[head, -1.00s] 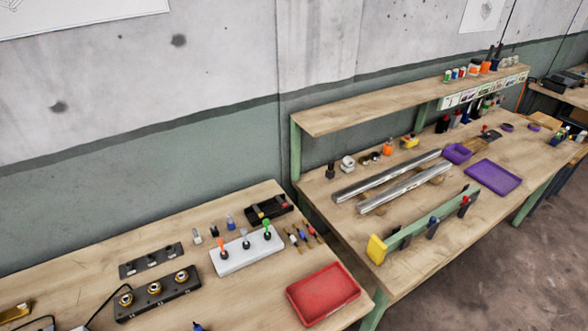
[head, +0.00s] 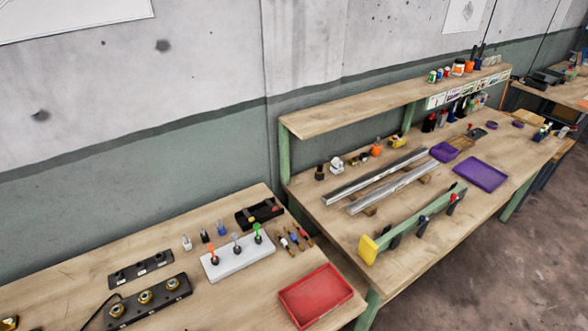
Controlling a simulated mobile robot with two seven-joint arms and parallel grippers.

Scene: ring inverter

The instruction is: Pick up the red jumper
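Several short, thin pieces with coloured parts lie side by side on the near bench, right of the white block. They look like jumpers. The rightmost one (head: 304,236) looks reddish and may be the red jumper, but it is too small to be sure. A blue one (head: 293,240) lies just left of it. Neither of my grippers is in view.
The near bench (head: 228,298) holds a white block (head: 238,260) with coloured levers, a black terminal strip (head: 148,303), a black box (head: 260,213) and an empty red tray (head: 316,295). A second bench (head: 330,220) stands to the right, with metal rails (head: 375,176).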

